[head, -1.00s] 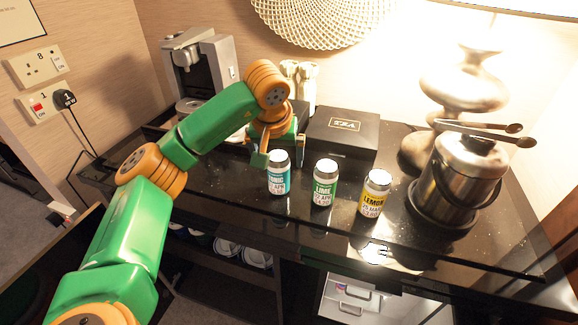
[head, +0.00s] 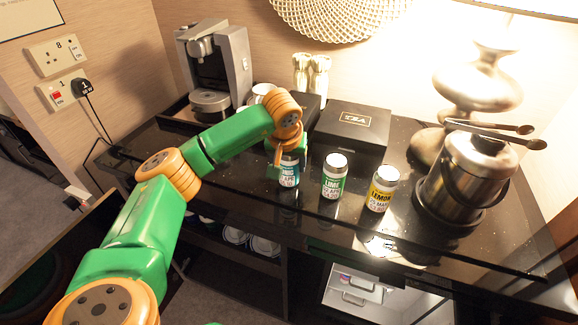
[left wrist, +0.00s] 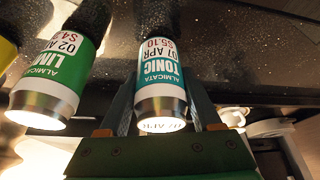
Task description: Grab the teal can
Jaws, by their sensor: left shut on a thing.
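The teal can (head: 289,175), labelled TONIC, stands upright on the black counter at the left of a row of three cans. It also shows in the left wrist view (left wrist: 161,70), between the two fingers. My left gripper (head: 288,166) is shut on the can's upper part, with one finger on each side. Its fingers also show in the left wrist view (left wrist: 163,108). The gripper hides part of the can's top in the head view. My right gripper is not in view.
A green lime can (head: 332,178) stands close to the right, then a yellow lemon can (head: 381,189). Behind are a black tea box (head: 350,130) and a coffee machine (head: 215,65). A steel ice bucket (head: 465,180) with tongs stands at the right.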

